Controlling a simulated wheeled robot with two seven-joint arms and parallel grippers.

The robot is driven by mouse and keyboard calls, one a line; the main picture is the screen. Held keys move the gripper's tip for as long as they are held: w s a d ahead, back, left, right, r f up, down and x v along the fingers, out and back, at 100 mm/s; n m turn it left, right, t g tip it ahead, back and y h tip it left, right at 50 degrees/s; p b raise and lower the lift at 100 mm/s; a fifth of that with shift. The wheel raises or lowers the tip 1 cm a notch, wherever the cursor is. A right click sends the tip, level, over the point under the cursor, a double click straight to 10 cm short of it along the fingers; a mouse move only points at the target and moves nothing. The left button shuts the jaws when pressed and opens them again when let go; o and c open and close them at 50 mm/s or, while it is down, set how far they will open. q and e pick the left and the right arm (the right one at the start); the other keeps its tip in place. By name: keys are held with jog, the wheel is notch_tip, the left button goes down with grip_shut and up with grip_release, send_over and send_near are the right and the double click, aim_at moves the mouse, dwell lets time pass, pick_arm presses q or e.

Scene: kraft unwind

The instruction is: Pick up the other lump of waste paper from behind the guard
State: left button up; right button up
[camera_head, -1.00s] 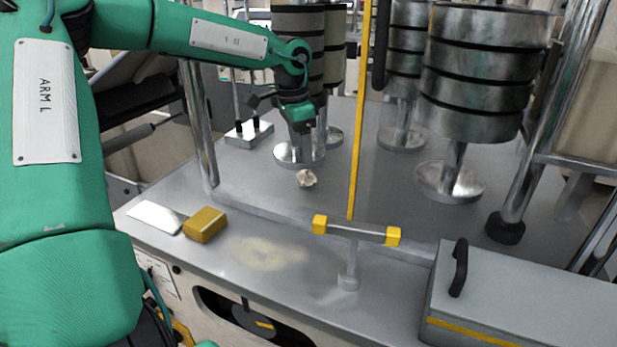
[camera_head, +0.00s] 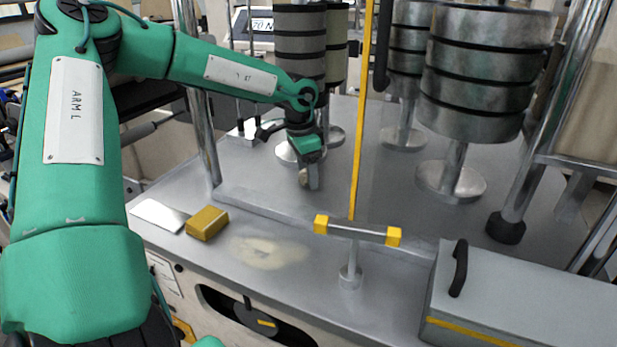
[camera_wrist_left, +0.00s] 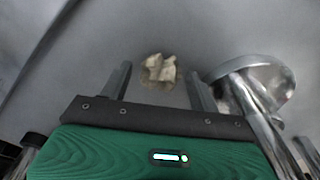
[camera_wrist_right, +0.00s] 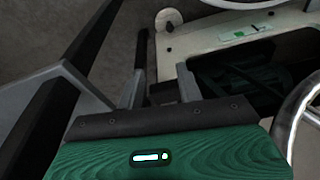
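The pale crumpled waste paper lump (camera_wrist_left: 160,68) lies on the grey machine deck, behind the low rail and left of the yellow upright. In the left wrist view it sits between and slightly beyond my left fingertips, with space on both sides. In the head view my left gripper (camera_head: 310,182) points down over it and mostly hides it. My left gripper is open. The guard bar (camera_head: 356,230) with yellow ends stands in front, to the right. My right gripper (camera_wrist_right: 158,80) shows only in its wrist view, open and empty.
A round metal roller foot (camera_wrist_left: 262,78) is close beside my left finger. Striped rollers (camera_head: 472,75) stand behind and right. A yellow-brown block (camera_head: 207,223) and a flat pale plate (camera_head: 158,215) lie on the front ledge. A handled grey box (camera_head: 530,300) is at front right.

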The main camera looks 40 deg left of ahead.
pick_arm(q)
jog(key=c, duration=0.9)
jog(key=shift+o, duration=0.2)
jog(key=shift+r, duration=0.15)
